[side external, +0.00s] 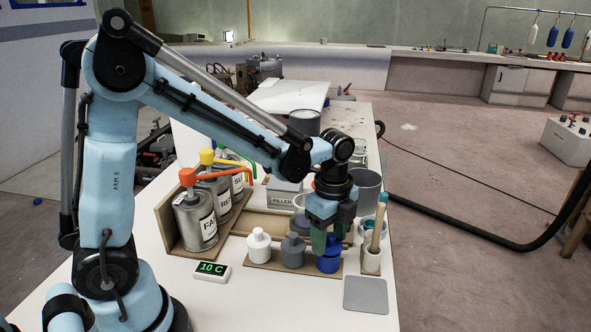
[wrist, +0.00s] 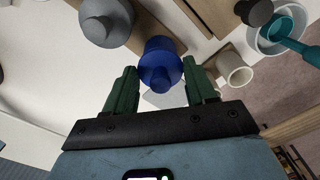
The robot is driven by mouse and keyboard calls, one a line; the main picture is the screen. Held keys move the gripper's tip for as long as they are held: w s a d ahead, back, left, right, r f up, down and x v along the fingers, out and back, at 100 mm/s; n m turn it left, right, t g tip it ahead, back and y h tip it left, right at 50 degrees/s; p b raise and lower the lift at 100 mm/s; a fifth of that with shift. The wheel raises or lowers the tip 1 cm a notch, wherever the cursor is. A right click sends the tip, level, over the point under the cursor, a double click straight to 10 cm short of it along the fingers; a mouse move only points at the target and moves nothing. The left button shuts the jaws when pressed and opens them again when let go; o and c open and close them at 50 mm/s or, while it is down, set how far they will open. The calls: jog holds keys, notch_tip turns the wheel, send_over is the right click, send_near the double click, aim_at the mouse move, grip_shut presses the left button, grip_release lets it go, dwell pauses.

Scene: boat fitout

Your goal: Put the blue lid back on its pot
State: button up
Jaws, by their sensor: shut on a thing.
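My gripper (side external: 326,243) points down over the front row of pots, its green fingers on either side of the blue lid (wrist: 160,76). In the wrist view the fingers (wrist: 161,88) flank the lid closely, and I take them as shut on it. The blue pot (side external: 329,265) stands at the right end of the row, directly below the fingers. The lid and the pot line up, but I cannot tell whether the lid is seated or just above the rim, as the fingers hide the join.
A grey pot (side external: 293,250) and a white pot (side external: 259,246) stand to the left. A holder with brushes (side external: 373,247) is close on the right. Tins with coloured spouts (side external: 196,221) stand behind left. A grey mat (side external: 366,295) and a temperature display (side external: 211,269) lie in front.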

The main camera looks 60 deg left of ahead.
aim_at(330, 234)
jog(key=shift+f, duration=0.45)
dwell(1.2)
jog(key=o, duration=1.1)
jog(key=shift+o, duration=0.3)
jog(key=shift+o, duration=1.1)
jog(key=shift+r, duration=2.55)
